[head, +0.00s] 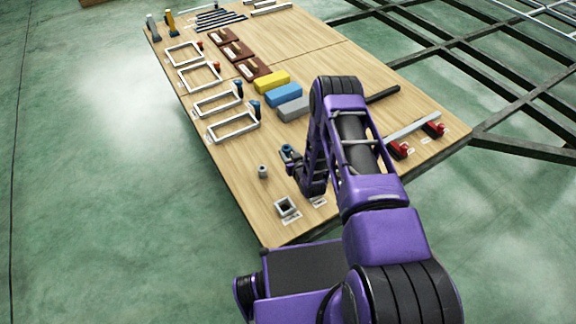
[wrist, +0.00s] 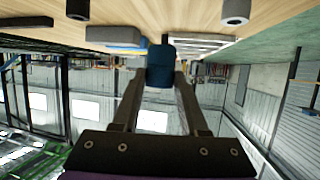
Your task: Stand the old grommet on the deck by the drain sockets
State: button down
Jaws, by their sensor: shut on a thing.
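My gripper (head: 290,155) is low over the front part of the wooden deck (head: 235,185). In the wrist view its two fingers (wrist: 160,82) are shut on a short dark teal piece (wrist: 160,66), which may be the old grommet. In the head view the teal piece (head: 287,150) shows small at the gripper's tip; I cannot tell whether it touches the deck. A grey upright cylinder with a hole (head: 263,171) stands just left of the gripper and also shows in the wrist view (wrist: 236,10). I cannot tell whether it is a drain socket.
Yellow (head: 272,83), blue (head: 283,93) and grey (head: 293,108) blocks lie beyond. White frames (head: 232,127) with blue-topped pieces line the left edge. Red clamps (head: 434,129) lie at right. Bare deck surrounds the cylinder.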

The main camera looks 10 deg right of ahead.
notch_tip(320, 180, down, 9)
jog(key=shift+f+b, duration=0.1)
jog(key=shift+b, duration=0.8)
jog(key=shift+f, duration=0.1)
jog(key=shift+c, duration=2.2)
grip_release()
jog(key=shift+r, duration=0.2)
jog(key=p+v, duration=0.2)
jog(key=v, duration=1)
jog(key=shift+p, duration=0.35)
jog(key=shift+s, duration=0.1)
